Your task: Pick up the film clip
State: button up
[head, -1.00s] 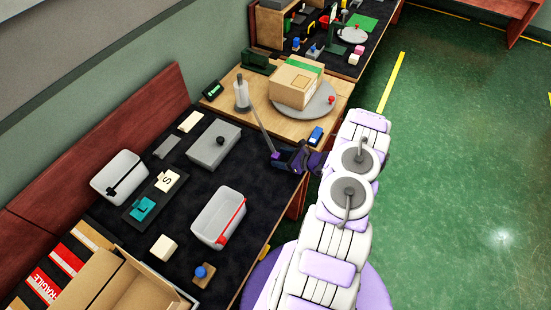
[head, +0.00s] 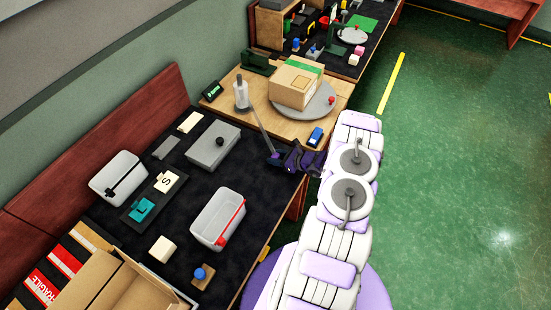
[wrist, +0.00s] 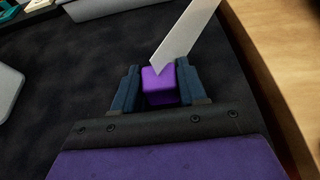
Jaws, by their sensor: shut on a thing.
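The film clip is a small purple block (wrist: 159,88) at the end of a pale film strip (wrist: 185,35). In the wrist view it sits between the two dark blue fingers of my gripper (wrist: 157,75), which are shut on it. In the head view my gripper (head: 280,158) is over the right edge of the black bench mat. There the film strip (head: 259,126) runs from the white roll (head: 241,95) down to my gripper. The clip's underside is hidden.
A closed cardboard box (head: 294,83) stands on a grey turntable (head: 325,103) behind my gripper. On the bench are a grey lidded box (head: 213,147), an open grey tray (head: 217,215) and a white tray (head: 112,180).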

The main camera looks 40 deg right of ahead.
jog(key=shift+c, duration=1.1)
